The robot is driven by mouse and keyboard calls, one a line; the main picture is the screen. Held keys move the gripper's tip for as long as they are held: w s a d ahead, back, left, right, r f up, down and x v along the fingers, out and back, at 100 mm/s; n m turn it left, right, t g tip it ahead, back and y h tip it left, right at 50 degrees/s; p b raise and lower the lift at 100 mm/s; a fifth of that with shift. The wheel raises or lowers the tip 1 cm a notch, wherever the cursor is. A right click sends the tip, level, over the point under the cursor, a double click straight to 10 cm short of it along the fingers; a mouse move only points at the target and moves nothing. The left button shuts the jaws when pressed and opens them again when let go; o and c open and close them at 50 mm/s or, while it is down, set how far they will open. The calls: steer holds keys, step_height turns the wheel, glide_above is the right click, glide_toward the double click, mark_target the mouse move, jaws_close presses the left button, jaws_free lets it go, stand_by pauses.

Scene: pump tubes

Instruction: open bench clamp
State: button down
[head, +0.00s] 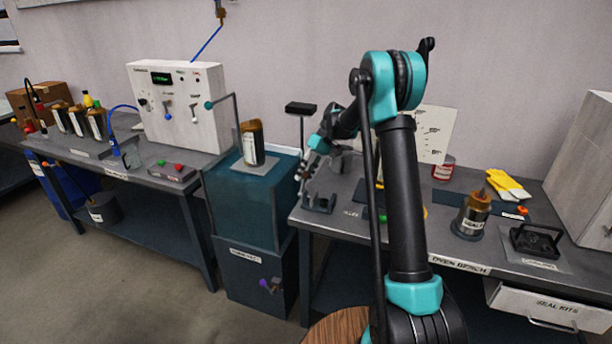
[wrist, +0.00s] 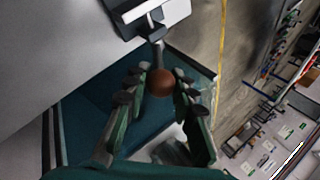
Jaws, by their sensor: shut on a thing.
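In the wrist view, a reddish-brown ball knob (wrist: 160,84) sits on a thin metal lever (wrist: 157,42) running up to a pale block with a dark part (wrist: 150,14). My gripper (wrist: 162,78) has a finger on each side of the knob and is shut on it. In the head view, my gripper (head: 303,172) is at the left end of the oven bench, just above a dark grey clamp-like fixture (head: 318,204). The knob is too small to make out there, so its link to that fixture is not clear.
A teal cabinet (head: 250,205) with a labelled jar (head: 252,143) on top stands left of my gripper. A dark stand (head: 301,109) rises behind it. The oven bench (head: 460,264) holds a pump part (head: 472,215), yellow gloves (head: 508,186) and a black fixture (head: 536,242).

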stand_by(0.3)
steer(key=c, duration=1.2)
jaws_free()
steer(key=v, duration=1.2)
